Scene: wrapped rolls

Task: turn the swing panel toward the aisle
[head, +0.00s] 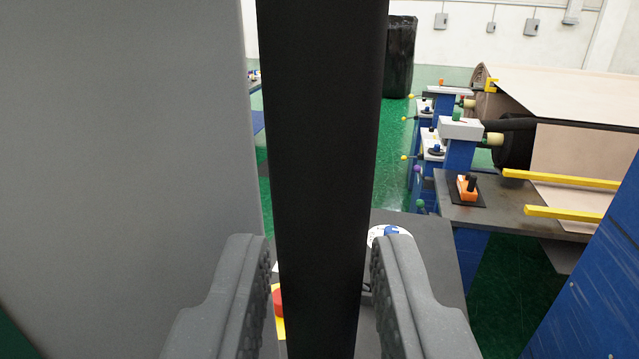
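A large flat grey panel (125,130), likely the swing panel, fills the left of the view. An upright black bar (320,130) stands beside its right edge and runs from top to bottom of the view. I cannot tell how the two are joined. My gripper (321,255) is open, with one grey finger on each side of the bar. Narrow gaps show between the bar and both fingers. The bar's lower end is out of view.
Behind the fingers is a dark surface (420,262) with a red button (279,302) and a white disc with a blue knob (390,232). At right are blue machine stands, a grey table (520,217), yellow bars (562,180) and a roll. Green floor (391,165) shows beyond.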

